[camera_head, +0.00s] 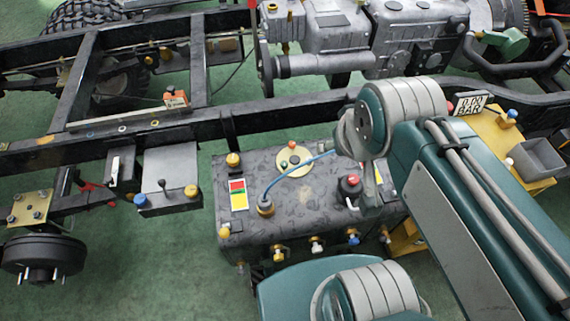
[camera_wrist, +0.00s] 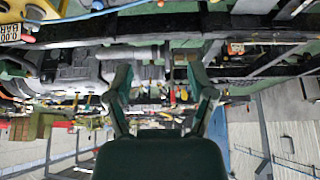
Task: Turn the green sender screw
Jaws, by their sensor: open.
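A round cream sender plate (camera_head: 297,168) lies on top of the dark fuel tank (camera_head: 330,214) in the head view. A small green screw (camera_head: 284,164) shows at the plate's left side, and an orange-red one sits at its back edge. A blue hose runs over the plate. My gripper (camera_wrist: 160,72) shows in the wrist view with its two fingers spread wide and nothing between them. In the head view my arm's grey joints stand to the right of the plate, and I cannot make out the fingers there. I cannot pick out the green screw in the wrist view.
A red-topped black cap (camera_head: 350,185) stands on the tank right of the plate. Yellow knobs stand on the tank's left end, and several fittings line its front. The black chassis rail (camera_head: 270,116) runs behind the tank, with the engine (camera_head: 410,45) beyond.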

